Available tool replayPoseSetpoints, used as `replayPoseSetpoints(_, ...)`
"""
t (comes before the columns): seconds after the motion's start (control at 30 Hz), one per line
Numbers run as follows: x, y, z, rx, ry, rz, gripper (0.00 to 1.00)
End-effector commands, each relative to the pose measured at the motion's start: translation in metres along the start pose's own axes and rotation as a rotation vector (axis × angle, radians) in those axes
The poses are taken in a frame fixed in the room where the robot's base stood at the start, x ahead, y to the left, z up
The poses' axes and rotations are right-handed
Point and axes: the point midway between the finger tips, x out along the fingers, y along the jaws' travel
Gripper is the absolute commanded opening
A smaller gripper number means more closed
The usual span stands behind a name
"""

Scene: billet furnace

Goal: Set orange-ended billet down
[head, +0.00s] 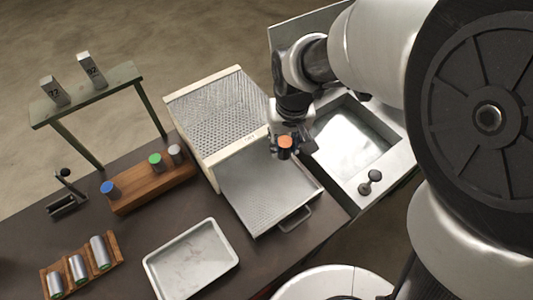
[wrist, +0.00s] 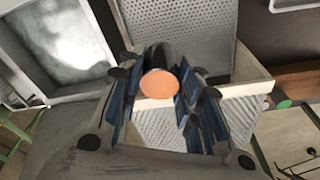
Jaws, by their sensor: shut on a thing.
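My gripper (head: 291,146) is shut on the orange-ended billet (head: 285,141). In the wrist view the billet's flat orange end (wrist: 160,83) faces the camera, with its dark side behind and blue-padded fingers on both sides. In the head view the gripper hangs near the right side of the white furnace box, over the back of the pulled-out perforated drawer (head: 262,200). I cannot tell how high the billet is above it; most of its body is hidden by the fingers.
A wooden rack (head: 150,188) holds blue-, green- and grey-ended billets. An empty white tray (head: 192,260) lies at the front. A smaller rack (head: 114,249) holds silver billets. The furnace box (head: 222,115) stands behind the drawer; a metal basin (head: 395,150) lies right.

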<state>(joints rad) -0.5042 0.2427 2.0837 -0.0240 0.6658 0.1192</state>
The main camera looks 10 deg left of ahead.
Motion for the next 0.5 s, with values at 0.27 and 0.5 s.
replayPoseSetpoints(0.27,0.003,-0.036,0.003,-0.069,-0.001,-0.01,0.0)
replayPoseSetpoints(0.5,0.061,-0.036,0.013,-0.069,-0.004,-0.009,0.0)
